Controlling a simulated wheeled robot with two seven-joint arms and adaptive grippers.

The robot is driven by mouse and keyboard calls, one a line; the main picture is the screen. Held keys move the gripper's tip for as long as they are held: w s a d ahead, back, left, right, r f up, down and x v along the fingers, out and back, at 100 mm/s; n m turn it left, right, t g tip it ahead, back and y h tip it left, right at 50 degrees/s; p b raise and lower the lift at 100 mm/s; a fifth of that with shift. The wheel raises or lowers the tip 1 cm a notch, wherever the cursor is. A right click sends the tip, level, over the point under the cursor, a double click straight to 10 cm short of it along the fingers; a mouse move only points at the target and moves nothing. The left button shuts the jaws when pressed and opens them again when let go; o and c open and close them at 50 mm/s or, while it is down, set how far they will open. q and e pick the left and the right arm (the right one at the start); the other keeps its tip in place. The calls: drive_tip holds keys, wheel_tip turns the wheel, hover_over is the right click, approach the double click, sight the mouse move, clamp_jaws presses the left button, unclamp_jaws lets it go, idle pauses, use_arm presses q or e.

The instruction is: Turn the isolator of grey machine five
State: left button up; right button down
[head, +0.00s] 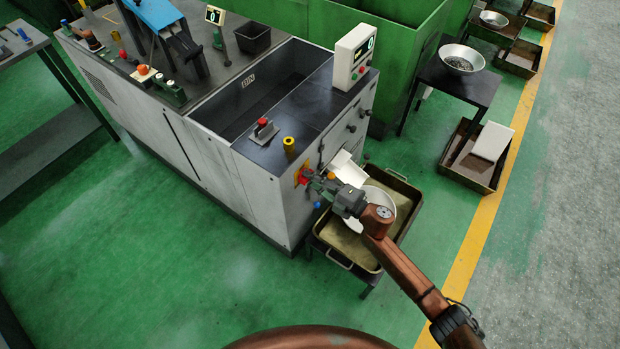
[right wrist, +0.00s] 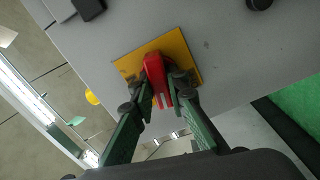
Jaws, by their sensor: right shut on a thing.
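The grey machine (head: 205,165) stands on the green floor, with a bin opening in its top. On its end face is the isolator, a red handle (right wrist: 157,78) on a yellow plate (right wrist: 190,50). In the head view the isolator (head: 301,177) is partly covered by my gripper. My right gripper (head: 318,178) reaches it from the right. In the right wrist view the right gripper (right wrist: 160,85) has its two green fingers closed on either side of the red handle. The handle looks tilted within the picture. My left gripper is not in view.
Below the right arm a tray (head: 333,257) on a low stand holds a white bowl (head: 380,208). A counter box (head: 352,56) and a red button (head: 263,122) sit on the machine top. A dark side table (head: 455,85) stands at right. Floor is clear in front.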

drive_tip(key=shift+s+f+n, duration=0.1)
drive_tip(key=shift+f+n, duration=0.05)
drive_tip(key=shift+n, duration=0.95)
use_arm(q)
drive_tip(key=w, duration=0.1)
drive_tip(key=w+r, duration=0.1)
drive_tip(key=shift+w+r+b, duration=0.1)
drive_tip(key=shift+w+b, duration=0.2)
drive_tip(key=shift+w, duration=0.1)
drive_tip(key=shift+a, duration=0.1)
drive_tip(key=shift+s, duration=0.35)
use_arm(e)
drive_tip(key=c, duration=1.9)
unclamp_jaws()
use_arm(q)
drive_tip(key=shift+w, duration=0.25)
use_arm(e)
drive_tip(key=v, duration=1.2)
